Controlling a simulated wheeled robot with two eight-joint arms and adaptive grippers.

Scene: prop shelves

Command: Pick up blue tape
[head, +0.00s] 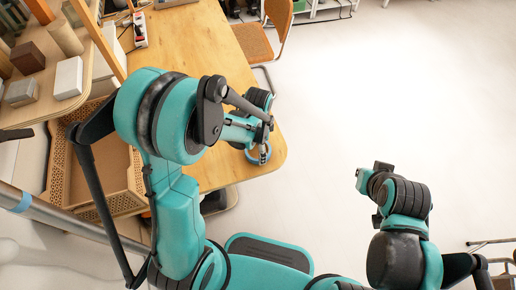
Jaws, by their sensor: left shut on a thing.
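The blue tape (251,156) is a ring near the right front edge of the wooden table. My left gripper (262,150) is at the ring and shut on it. The left arm reaches over the table from the left and hides part of the tape and gripper. I cannot tell whether the tape touches the tabletop. My right arm is at the lower right, over the floor and away from the table. Its end shows, but its fingers are too small and turned away to read.
The wooden table (190,40) is mostly bare. A shelf (40,110) at the left holds several blocks. A tan perforated crate (62,178) is below it. A chair (252,42) stands at the table's far right side. A power strip (140,30) lies at the back.

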